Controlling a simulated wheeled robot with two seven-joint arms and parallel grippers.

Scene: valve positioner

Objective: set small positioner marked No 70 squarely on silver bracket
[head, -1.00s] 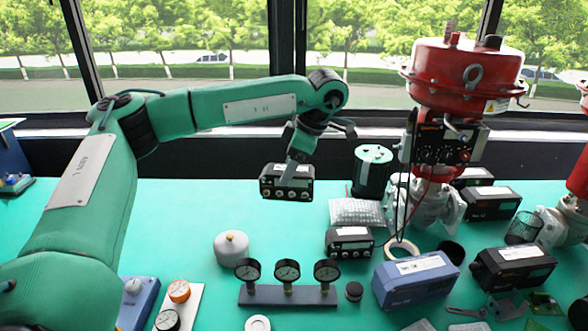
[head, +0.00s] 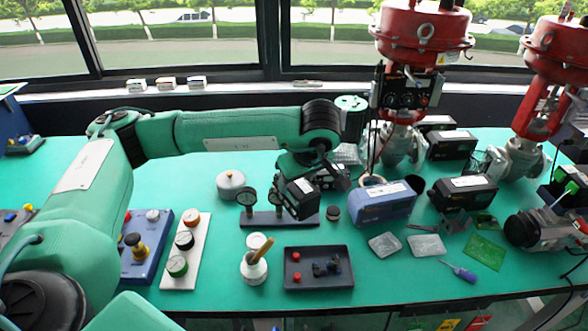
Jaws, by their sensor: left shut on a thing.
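My left gripper (head: 291,178) is shut on a small black positioner (head: 301,199) with a pale label on top. It holds the positioner tilted, in front of the three-gauge stand (head: 262,221) in the picture and covering part of it. The marking on its label is too small to read. Another small black box (head: 335,179) shows just behind it, partly hidden. A red valve actuator (head: 421,32) stands at the back, with a black positioner (head: 405,92) on its front. I cannot pick out the silver bracket with certainty. My right gripper is not in view.
A blue positioner (head: 382,204) and a black positioner (head: 467,192) stand to the right. A dark tray (head: 318,284) with small parts lies in front. Silvery flat packets (head: 427,246), a green board (head: 485,252) and a screwdriver (head: 460,273) lie at front right.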

